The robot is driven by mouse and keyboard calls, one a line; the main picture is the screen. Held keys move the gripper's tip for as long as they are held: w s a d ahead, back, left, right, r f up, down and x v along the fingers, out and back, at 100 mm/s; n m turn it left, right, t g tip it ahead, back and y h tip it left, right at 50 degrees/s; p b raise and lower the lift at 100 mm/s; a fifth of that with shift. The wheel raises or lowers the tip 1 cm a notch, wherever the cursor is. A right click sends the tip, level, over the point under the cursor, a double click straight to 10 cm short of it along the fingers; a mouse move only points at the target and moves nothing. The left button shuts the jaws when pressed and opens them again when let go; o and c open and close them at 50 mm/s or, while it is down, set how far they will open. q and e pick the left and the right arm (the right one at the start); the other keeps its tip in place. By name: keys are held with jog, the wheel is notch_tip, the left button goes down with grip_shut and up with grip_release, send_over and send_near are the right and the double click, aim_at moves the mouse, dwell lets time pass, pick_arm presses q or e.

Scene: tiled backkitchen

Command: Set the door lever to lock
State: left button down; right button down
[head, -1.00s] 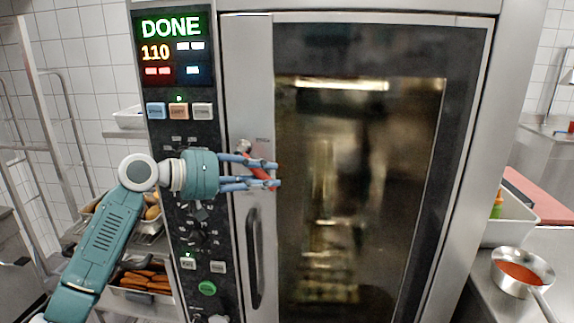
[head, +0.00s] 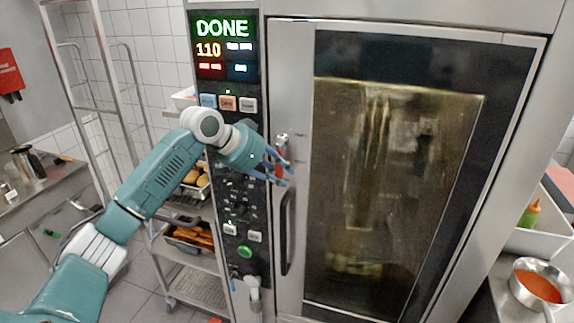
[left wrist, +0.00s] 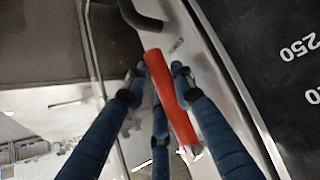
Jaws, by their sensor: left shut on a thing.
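The red door lever (head: 281,150) is on the steel door frame of the oven, above the long black door handle (head: 287,235). It hangs close to upright from its mount, with its lower part hidden by my fingers. My left gripper (head: 288,176) is at the lever, its blue fingers closed around it. In the left wrist view, the red lever (left wrist: 172,95) runs between the fingers of the left gripper (left wrist: 159,70), shut on it. My right gripper is not in view.
The oven's control panel (head: 225,60) reads DONE and 110. The glass door (head: 395,190) is closed. A rack (head: 190,285) with food trays stands at the left. A pan of red sauce (head: 540,287) is on the right counter.

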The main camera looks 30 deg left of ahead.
pick_arm(q)
jog(key=shift+a, duration=0.15)
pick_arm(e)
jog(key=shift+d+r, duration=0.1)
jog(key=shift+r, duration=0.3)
pick_arm(q)
jog(key=c, duration=1.4)
grip_release()
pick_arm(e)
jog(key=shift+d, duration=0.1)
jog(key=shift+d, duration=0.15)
pick_arm(q)
jog(key=v, duration=1.2)
jog(key=shift+d, duration=0.25)
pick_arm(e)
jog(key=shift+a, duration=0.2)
